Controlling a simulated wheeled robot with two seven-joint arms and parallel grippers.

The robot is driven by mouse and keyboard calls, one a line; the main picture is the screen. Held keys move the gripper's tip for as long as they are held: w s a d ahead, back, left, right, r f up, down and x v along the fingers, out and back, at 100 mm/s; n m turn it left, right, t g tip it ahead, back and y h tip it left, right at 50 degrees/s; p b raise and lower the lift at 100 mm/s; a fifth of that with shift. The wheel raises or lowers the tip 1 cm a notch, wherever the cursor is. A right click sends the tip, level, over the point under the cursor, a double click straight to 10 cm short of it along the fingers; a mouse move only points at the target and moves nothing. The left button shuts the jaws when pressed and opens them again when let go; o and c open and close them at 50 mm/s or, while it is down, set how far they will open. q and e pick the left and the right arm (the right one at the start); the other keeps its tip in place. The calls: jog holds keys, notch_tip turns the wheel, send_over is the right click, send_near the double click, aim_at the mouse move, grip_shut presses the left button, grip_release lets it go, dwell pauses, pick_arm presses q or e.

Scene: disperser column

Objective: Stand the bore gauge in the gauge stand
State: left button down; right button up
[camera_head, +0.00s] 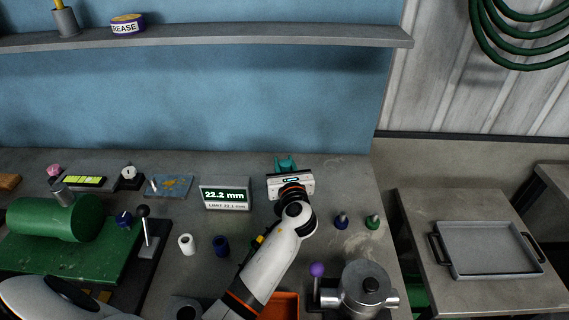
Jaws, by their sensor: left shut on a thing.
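My left gripper (289,176) is over the back of the bench, right of the digital readout, and seen from behind. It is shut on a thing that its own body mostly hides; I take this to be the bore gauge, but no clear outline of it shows. A teal piece (285,162) shows just beyond the gripper, close against it in the picture. It may be the gauge stand, and I cannot tell whether the held thing touches it. My right gripper is not in view.
The readout (225,195) shows 22.2 mm. Two small knobbed plugs, blue (341,220) and green (373,222), stand right of my arm. A metal pot-like fixture (362,287) and orange bin (286,305) are in front. A green cylinder (55,219) is left. A tray (487,250) lies right.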

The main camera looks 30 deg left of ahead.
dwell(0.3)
pick_arm(q)
jog(key=c, duration=1)
grip_release()
jog(key=shift+c, duration=0.2)
jog(key=shift+s+d+f, duration=0.1)
jog(key=shift+s+d, duration=0.25)
jog(key=shift+s, duration=0.05)
jog(key=b+v, duration=0.2)
jog(key=v, duration=0.9)
jog(key=shift+r, duration=0.2)
